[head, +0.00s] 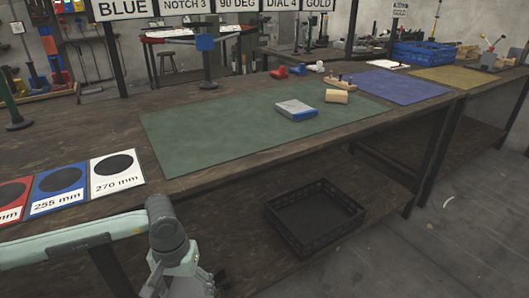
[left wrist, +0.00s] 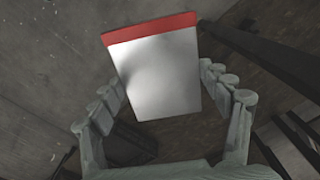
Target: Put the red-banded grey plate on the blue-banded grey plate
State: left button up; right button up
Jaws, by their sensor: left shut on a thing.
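The red-banded grey plate (left wrist: 158,75) is in the left wrist view, its red band along the far edge. My left gripper (left wrist: 160,82) is shut on it, with the fingers at its two sides. In the head view my left arm (head: 170,250) is low in front of the bench, and the red-banded plate does not show there. The blue-banded grey plate (head: 295,108) lies on the green mat (head: 220,125), its blue band along the near right side. My left gripper is well away from it. My right gripper is not in view.
A small wooden block (head: 337,97) lies just right of the blue-banded plate. Red and blue parts and a wooden piece stand behind. A black crate (head: 313,217) sits on the lower shelf. The mat's left half is clear. Size cards (head: 60,183) lie at the left.

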aim_at(295, 107)
jog(key=i+l+u, duration=0.2)
jog(key=l, duration=0.2)
jog(key=l+u, duration=0.25)
jog(key=l, duration=0.2)
jog(key=i+l+u, duration=0.1)
jog(key=l, duration=0.8)
jog(key=l+u, duration=0.1)
jog(key=l, duration=0.8)
jog(key=i, duration=0.05)
